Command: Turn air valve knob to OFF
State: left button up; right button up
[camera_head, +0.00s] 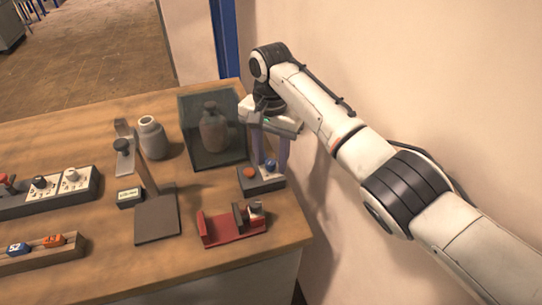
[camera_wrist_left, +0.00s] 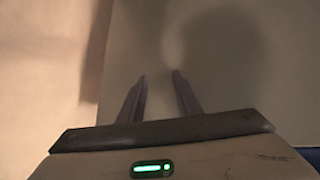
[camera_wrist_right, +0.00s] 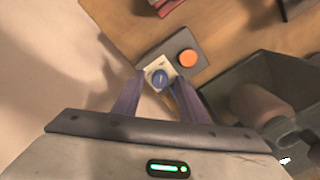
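A small dark box (camera_head: 254,185) stands at the right edge of the table. It carries a round orange button and, at its right, a blue knob (camera_head: 271,165) on a pale plate. In the right wrist view the blue knob (camera_wrist_right: 160,78) shows a pale mark on its face. My right gripper (camera_head: 270,158) points down over the knob, its two fingers open on either side of it. Whether the fingertips touch the knob I cannot tell. My left gripper (camera_wrist_left: 160,78) is open and empty before a plain surface, out of the head view.
A dark, see-through chamber (camera_head: 190,105) with a jar (camera_head: 213,132) inside stands close behind the box. A red holder (camera_head: 222,232) stands in front of it. A grey jar (camera_head: 152,138) and a knob panel (camera_head: 84,196) stand farther left. A wall is close on the right.

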grip_shut()
jog(key=n, duration=1.3)
jog(key=shift+a+n, duration=0.1)
jog(key=shift+n, duration=2.4)
